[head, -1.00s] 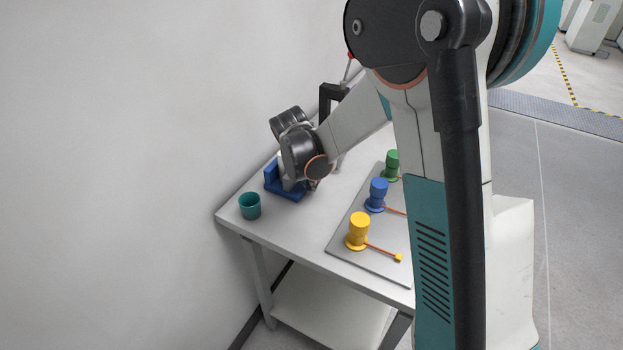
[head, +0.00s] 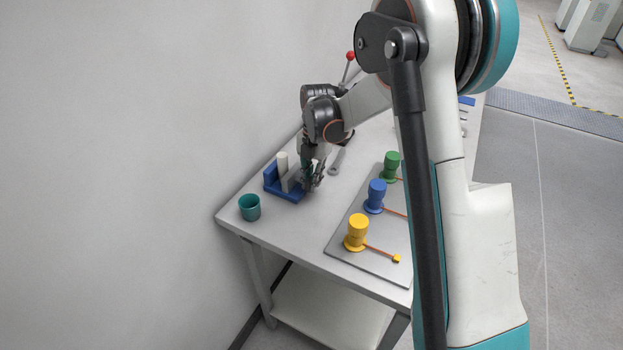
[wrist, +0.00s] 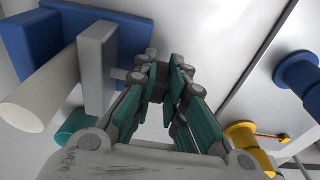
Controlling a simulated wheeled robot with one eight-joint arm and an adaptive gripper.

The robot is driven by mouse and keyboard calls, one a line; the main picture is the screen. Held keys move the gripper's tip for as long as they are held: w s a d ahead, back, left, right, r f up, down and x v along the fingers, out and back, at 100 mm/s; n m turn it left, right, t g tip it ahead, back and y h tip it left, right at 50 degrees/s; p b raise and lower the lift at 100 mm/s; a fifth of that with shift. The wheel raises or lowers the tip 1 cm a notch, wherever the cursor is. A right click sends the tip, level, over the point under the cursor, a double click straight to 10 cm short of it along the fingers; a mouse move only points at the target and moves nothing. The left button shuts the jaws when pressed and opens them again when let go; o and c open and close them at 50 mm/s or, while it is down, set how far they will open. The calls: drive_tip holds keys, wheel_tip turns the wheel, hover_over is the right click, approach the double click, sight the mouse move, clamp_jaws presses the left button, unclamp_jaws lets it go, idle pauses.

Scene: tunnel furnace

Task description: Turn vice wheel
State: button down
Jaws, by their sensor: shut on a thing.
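The blue vice (head: 271,180) stands on the table near the wall, with a pale upright cylinder (head: 283,162) and a grey jaw plate (head: 291,178) in it. In the wrist view the vice (wrist: 30,45) is at the upper left, with the cylinder (wrist: 40,95) beside the grey plate (wrist: 97,68). A short rod runs from the plate to the dark vice wheel (wrist: 158,82). My gripper (head: 312,186) is at the vice's right side, pointing down. In the wrist view my gripper (wrist: 160,75) is shut on the wheel, whose sides the fingers partly hide.
A teal cup (head: 249,207) stands in front of the vice. A grey plate (head: 345,255) to the right carries yellow (head: 357,231), blue (head: 376,195) and green (head: 391,166) knobs. A red-tipped lever (head: 349,57) stands farther back.

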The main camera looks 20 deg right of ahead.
drive_tip(key=shift+w+d+f+g+y, duration=0.1)
drive_tip(key=shift+f+g+y, duration=0.05)
drive_tip(key=shift+g+y, duration=0.55)
drive_tip(key=c, duration=1.6)
unclamp_jaws()
drive_tip(key=shift+c, duration=0.2)
drive_tip(key=v, duration=1.2)
drive_tip(key=shift+w+d, duration=0.1)
drive_tip(key=shift+w, duration=0.05)
